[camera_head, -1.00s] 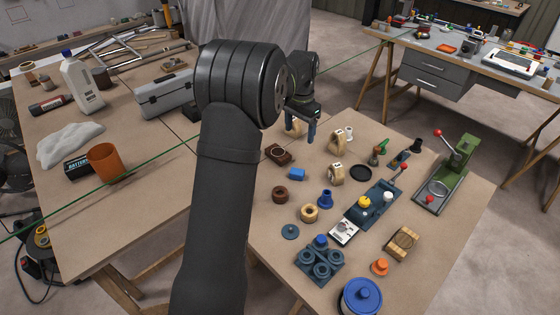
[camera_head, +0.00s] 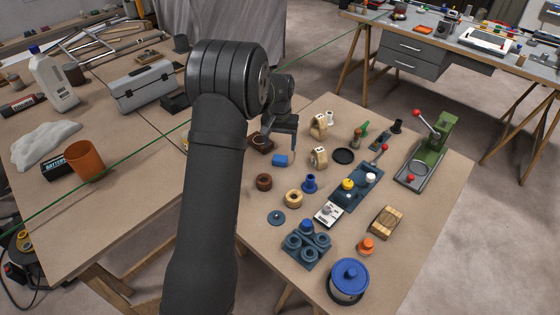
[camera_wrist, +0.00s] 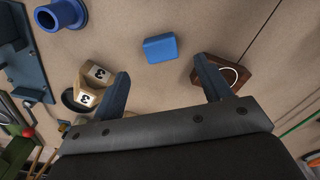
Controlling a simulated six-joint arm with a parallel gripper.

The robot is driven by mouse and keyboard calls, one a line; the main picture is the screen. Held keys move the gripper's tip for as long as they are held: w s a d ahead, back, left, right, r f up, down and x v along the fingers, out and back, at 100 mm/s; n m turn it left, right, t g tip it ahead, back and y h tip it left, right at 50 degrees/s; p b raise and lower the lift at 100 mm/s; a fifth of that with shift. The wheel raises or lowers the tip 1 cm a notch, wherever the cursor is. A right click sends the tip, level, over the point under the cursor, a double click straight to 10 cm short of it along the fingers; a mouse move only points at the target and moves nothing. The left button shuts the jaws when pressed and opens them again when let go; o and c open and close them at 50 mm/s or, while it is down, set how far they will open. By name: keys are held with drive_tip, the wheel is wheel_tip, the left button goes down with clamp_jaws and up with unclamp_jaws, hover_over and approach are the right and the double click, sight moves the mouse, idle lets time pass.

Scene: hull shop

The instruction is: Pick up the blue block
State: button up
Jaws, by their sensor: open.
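The blue block (camera_head: 281,160) lies on the near right table. In the wrist view the blue block (camera_wrist: 160,48) sits ahead of my gripper (camera_wrist: 160,82), roughly centred between its two fingers and a little beyond their tips. My gripper (camera_head: 281,145) is open and empty. In the head view it hangs close to the block, on its far side. My forearm and elbow fill the middle of the head view, but the block is not covered.
A dark wooden piece with a ring (camera_wrist: 232,76) is right by one finger. Wooden blocks marked 3 (camera_wrist: 92,87) are by the other. A blue flanged part (camera_wrist: 62,14) lies left. Brown (camera_head: 264,182) and tan (camera_head: 293,198) rings lie nearer. Bare tabletop surrounds the block.

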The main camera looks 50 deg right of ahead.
sight(280, 158)
drive_tip(key=shift+f, duration=3.35)
drive_tip(key=c, duration=1.1)
drive_tip(key=shift+r, duration=0.1)
